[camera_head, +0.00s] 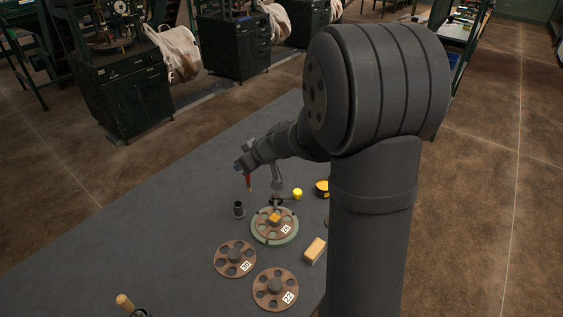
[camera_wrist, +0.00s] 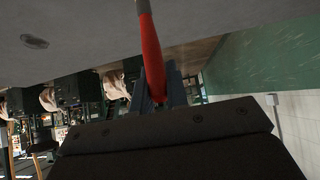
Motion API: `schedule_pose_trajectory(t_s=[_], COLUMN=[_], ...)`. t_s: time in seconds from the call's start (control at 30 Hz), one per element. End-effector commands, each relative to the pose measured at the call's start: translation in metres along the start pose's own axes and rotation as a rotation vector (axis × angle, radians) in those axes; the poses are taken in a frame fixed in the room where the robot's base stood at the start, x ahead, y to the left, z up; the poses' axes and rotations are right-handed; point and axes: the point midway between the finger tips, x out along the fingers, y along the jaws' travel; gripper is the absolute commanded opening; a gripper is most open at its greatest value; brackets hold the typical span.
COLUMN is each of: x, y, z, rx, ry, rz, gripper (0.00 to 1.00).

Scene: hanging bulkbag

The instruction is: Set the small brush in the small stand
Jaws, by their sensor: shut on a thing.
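My gripper (camera_head: 243,166) is shut on the small brush (camera_head: 248,181), which has a red handle. The brush hangs close to upright below the jaws, above the grey table, with a lighter lower end. In the wrist view its red handle (camera_wrist: 151,55) runs up from between the fingers (camera_wrist: 160,88); its far end is cut off by the frame. The small stand (camera_head: 239,209) looks like a short dark upright cup on the table, lower and slightly left of the brush in the head view. The brush and stand are apart.
Right of the stand is a green round base (camera_head: 259,236) with a rusty disc on it. Two more rusty discs (camera_head: 233,260) (camera_head: 274,290), a tan block (camera_head: 315,250) and a yellow-topped item (camera_head: 297,194) lie nearby.

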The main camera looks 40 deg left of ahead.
Motion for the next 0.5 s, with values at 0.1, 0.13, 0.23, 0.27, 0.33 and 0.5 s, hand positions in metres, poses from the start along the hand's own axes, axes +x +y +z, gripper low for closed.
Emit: schedule_pose_trajectory(t_s=[0.1,0.13,0.23,0.27,0.33,0.5], x=[0.017,0.019,0.024,0.025,0.027,0.034], y=[-0.024,-0.028,-0.035,-0.036,-0.037,-0.036], z=[-0.006,-0.007,-0.009,-0.008,-0.007,0.000], rx=[-0.061,-0.072,-0.093,-0.096,-0.098,-0.097], ry=[-0.006,-0.006,-0.005,-0.006,-0.006,-0.006], rz=[-0.058,-0.068,-0.086,-0.088,-0.091,-0.090], gripper=[0.00,0.00,0.00,0.00,0.00,0.00])
